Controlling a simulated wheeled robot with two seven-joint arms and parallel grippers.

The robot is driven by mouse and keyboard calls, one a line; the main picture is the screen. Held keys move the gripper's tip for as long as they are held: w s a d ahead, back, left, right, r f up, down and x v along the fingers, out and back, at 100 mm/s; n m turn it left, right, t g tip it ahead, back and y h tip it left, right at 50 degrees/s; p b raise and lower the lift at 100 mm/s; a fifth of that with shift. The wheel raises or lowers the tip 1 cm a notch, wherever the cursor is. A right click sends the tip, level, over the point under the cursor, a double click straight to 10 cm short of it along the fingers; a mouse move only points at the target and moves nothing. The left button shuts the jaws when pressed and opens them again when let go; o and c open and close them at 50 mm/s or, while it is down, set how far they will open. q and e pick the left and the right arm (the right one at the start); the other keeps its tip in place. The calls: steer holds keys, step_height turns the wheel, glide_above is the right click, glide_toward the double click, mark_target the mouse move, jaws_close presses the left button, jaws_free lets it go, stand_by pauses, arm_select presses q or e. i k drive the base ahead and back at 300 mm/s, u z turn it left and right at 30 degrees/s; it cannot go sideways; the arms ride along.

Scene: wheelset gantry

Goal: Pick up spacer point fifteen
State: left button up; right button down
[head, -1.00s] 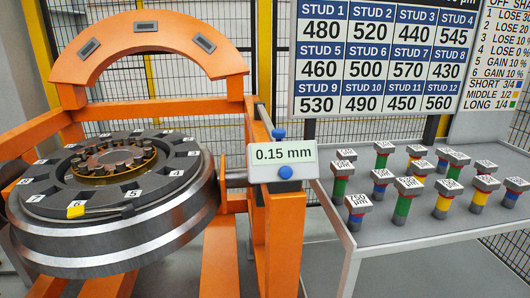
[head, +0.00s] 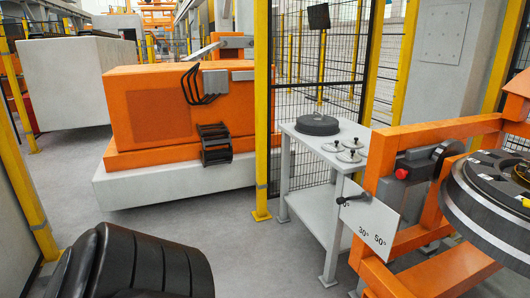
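Several thin pale discs with small dark knobs lie near the front right of a small white table (head: 310,140). One disc (head: 331,147) is at the left, one (head: 349,157) is nearest me and one (head: 352,144) is at the back right. No thickness marking is readable on them, so I cannot tell which is spacer point fifteen, or whether these are the spacers. A thick dark grey round block (head: 317,124) sits behind them, with a small knob on top. Neither of my grippers is in view.
The orange gantry frame (head: 400,243) with the wheelset (head: 490,210) stands at the right. A white plate (head: 375,228) with angle marks and a black lever partly hides the table. A mesh fence (head: 318,75) stands behind it. Grey floor (head: 235,235) is clear left of the table.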

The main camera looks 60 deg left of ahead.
mark_target(347, 157)
steer(key=u, duration=1.7)
steer(key=i, duration=2.2)
steer(key=z, duration=0.4)
